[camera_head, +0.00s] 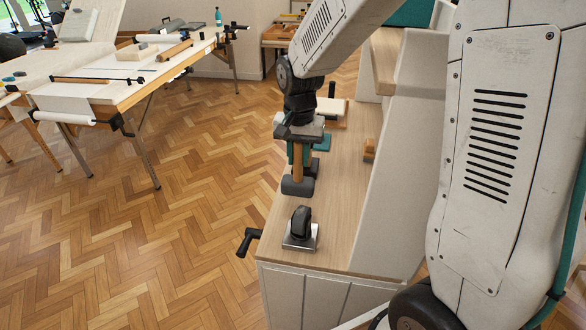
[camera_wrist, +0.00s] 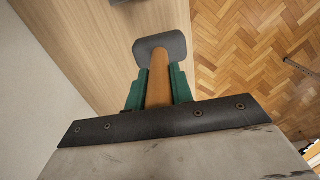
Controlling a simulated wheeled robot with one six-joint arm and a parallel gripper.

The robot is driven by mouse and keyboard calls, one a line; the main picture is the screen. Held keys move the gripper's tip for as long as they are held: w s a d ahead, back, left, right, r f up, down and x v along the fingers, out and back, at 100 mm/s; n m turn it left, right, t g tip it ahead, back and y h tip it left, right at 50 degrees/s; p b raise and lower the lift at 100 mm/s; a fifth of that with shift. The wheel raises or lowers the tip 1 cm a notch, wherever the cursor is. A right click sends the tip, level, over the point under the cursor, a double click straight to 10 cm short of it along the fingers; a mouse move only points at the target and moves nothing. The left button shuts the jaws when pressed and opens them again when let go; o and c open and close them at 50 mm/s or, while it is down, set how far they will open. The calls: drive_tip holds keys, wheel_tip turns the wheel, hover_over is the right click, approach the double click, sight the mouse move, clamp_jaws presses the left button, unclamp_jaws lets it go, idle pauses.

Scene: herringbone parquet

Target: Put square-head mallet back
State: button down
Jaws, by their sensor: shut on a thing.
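The square-head mallet has a dark grey head (camera_head: 298,186) and a wooden handle (camera_head: 298,162). My gripper (camera_head: 299,153) is shut on the handle, which points up with the head below. The head is over the light wood bench top (camera_head: 335,190); I cannot tell whether it touches it. In the wrist view, the green fingers of my gripper (camera_wrist: 158,88) lie on both sides of the handle (camera_wrist: 159,80), and the dark head (camera_wrist: 161,47) shows beyond them. The upper handle end is hidden by the gripper.
A black item on a metal plate (camera_head: 300,236) stands near the bench's front end, with a black crank (camera_head: 248,241) beside it. A cluttered worktable (camera_head: 120,85) stands left across open parquet.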

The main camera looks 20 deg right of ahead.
sight(298, 167)
drive_tip(key=shift+f, duration=1.75)
drive_tip(key=c, duration=1.2)
unclamp_jaws()
drive_tip(key=shift+f, duration=0.1)
wheel_tip(298, 167, up, 12)
drive_tip(key=shift+r, duration=0.2)
drive_tip(key=shift+a, duration=0.1)
